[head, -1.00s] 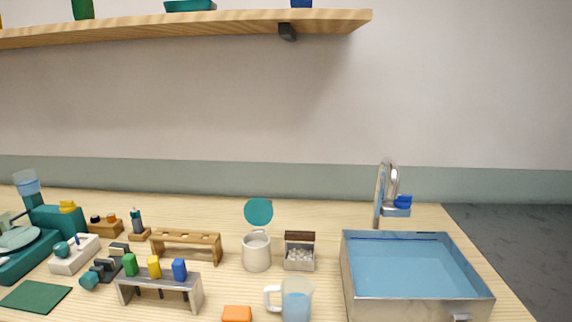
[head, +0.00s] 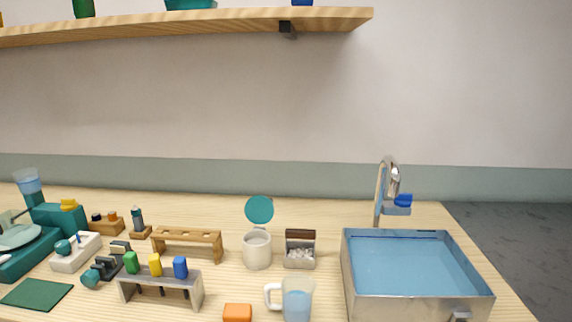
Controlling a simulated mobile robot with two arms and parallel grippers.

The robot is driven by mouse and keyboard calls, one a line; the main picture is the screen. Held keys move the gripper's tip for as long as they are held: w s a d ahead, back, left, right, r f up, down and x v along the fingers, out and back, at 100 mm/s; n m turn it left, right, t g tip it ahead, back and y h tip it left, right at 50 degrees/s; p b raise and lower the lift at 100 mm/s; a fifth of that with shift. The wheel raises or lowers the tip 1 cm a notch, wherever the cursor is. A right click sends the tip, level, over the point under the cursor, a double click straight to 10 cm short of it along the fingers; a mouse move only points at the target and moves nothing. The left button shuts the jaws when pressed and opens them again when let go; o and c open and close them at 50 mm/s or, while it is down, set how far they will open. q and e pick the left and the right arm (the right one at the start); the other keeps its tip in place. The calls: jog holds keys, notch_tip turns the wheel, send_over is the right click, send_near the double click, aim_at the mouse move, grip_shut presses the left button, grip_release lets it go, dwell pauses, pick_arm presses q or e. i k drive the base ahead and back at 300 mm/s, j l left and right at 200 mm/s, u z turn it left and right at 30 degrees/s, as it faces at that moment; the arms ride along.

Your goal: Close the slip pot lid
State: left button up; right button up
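The slip pot (head: 257,252) is a white, round pot standing upright near the middle of the counter. Its teal round lid (head: 260,209) stands up at the back of the pot's rim, so the pot is open. Neither of my grippers shows in the head view.
A small box with a dark raised lid (head: 300,250) stands just right of the pot. A wooden rack (head: 187,244) stands to its left. A jug of blue liquid (head: 297,299) and an orange block (head: 237,312) are in front. A sink (head: 415,265) is at right.

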aim_at(259, 209)
jog(key=i+j, duration=0.1)
jog(key=j, duration=0.25)
jog(key=i+j, duration=0.1)
jog(key=j, duration=0.2)
jog(key=i+j, duration=0.15)
jog(key=j, duration=0.2)
jog(key=i+j, duration=0.1)
jog(key=j, duration=0.2)
jog(key=z, duration=0.05)
